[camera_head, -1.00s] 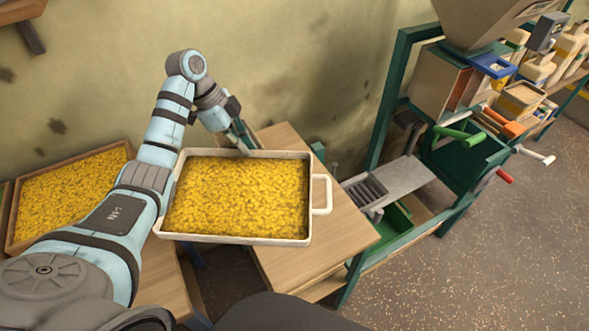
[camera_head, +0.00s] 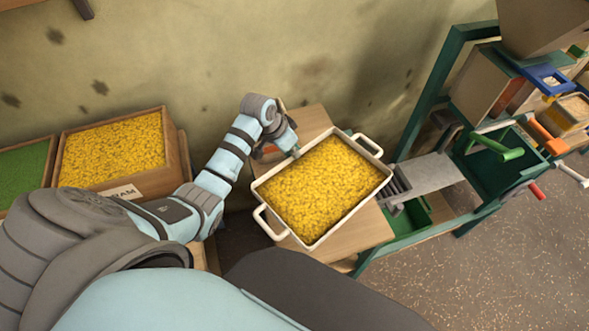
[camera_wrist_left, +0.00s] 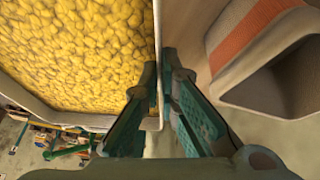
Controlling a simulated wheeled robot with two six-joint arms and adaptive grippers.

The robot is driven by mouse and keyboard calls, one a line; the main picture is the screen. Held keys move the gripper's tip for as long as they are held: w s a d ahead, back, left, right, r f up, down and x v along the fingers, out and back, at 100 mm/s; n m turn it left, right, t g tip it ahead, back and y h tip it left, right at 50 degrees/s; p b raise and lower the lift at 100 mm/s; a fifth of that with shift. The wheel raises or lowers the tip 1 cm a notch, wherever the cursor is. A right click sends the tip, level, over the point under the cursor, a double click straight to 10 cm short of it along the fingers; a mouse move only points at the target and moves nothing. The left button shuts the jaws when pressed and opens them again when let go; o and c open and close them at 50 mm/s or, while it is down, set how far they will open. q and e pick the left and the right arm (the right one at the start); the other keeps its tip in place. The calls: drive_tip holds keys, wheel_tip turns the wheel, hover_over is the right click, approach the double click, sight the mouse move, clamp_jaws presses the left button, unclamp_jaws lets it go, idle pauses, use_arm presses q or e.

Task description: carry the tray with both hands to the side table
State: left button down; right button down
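A white tray (camera_head: 283,235) full of yellow kernels (camera_head: 325,185) sits at an angle over a wooden table (camera_head: 358,240). One handle points to the lower left and one to the upper right, both free of any gripper. I cannot tell whether the tray rests on the table or hangs above it. My left gripper (camera_head: 294,153) is at the tray's upper-left rim. In the left wrist view, its green fingers (camera_wrist_left: 160,85) straddle the tray wall, one inside and one outside, and appear closed on it. My right gripper is not in view.
A wooden crate of yellow kernels (camera_head: 113,150) stands at the left, beside a box of green material (camera_head: 22,172). A green-framed machine (camera_head: 470,205) with crank handles stands close to the tray's right. A grey, orange-striped object (camera_wrist_left: 260,60) is beside the left gripper.

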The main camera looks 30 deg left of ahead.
sight(294, 169)
use_arm(q)
wheel_tip(294, 169, down, 8)
drive_tip(key=shift+d+f+b, duration=0.15)
drive_tip(key=shift+b, duration=0.7)
drive_tip(key=shift+f, duration=0.35)
drive_tip(key=c, duration=1.8)
unclamp_jaws()
drive_tip(key=shift+s, duration=0.1)
drive_tip(key=p+v, duration=0.3)
drive_tip(key=v, duration=0.9)
